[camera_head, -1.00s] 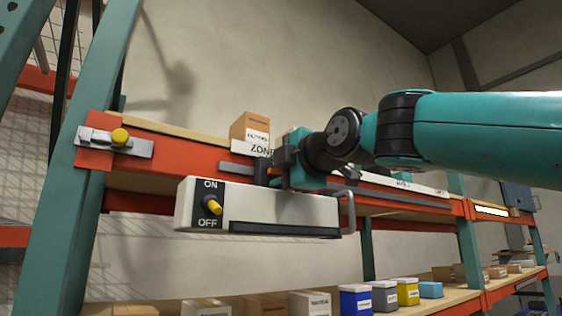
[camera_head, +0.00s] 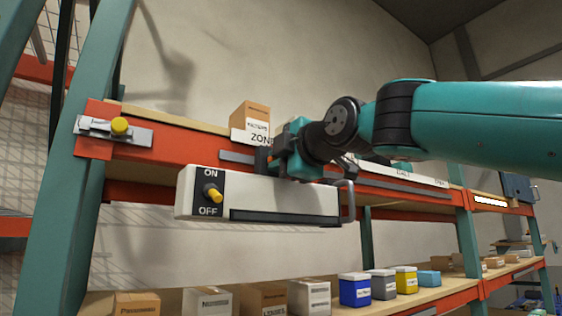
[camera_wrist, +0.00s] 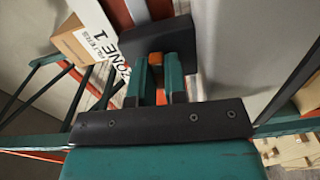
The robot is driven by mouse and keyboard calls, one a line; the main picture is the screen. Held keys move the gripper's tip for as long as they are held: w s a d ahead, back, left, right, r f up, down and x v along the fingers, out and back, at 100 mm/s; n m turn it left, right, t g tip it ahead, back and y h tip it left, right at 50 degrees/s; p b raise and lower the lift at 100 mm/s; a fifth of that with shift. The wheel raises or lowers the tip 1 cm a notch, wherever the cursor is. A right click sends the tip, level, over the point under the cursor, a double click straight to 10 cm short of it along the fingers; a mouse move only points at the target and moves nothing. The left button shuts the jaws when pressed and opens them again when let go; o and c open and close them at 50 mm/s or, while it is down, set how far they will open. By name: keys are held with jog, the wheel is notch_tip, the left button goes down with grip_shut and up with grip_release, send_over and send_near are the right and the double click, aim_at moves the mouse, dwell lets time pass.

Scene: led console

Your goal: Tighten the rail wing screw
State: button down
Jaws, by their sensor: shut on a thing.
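The rail wing screw (camera_wrist: 155,59) shows as a small orange piece between my fingertips in the wrist view, against a dark block (camera_wrist: 150,42) on the rail. My gripper (camera_wrist: 157,66) is shut on it, with one teal finger on each side. In the head view my gripper (camera_head: 276,164) reaches the rail just above the white console (camera_head: 280,197), and its body hides the screw. The console hangs below the orange beam, with a yellow switch (camera_head: 214,194) between ON and OFF labels and a grey handle at its right end.
A metal latch with a yellow knob (camera_head: 120,126) sits at the beam's left end. A cardboard box (camera_head: 252,115) and a ZONE 1 label (camera_wrist: 112,58) are close behind my gripper. Several boxes and bins stand on the lower shelf (camera_head: 432,297).

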jog(key=m+b, duration=0.1)
jog(key=m, duration=0.4)
jog(key=shift+f+m, duration=0.1)
jog(key=shift+m, duration=0.3)
jog(key=m, duration=0.6)
jog(key=m+b, duration=0.1)
jog(key=m, duration=0.5)
jog(key=shift+m, duration=0.4)
jog(key=m, duration=0.5)
jog(key=shift+m, duration=0.3)
jog(key=c, duration=1.1)
grip_release()
jog(key=shift+c, duration=0.2)
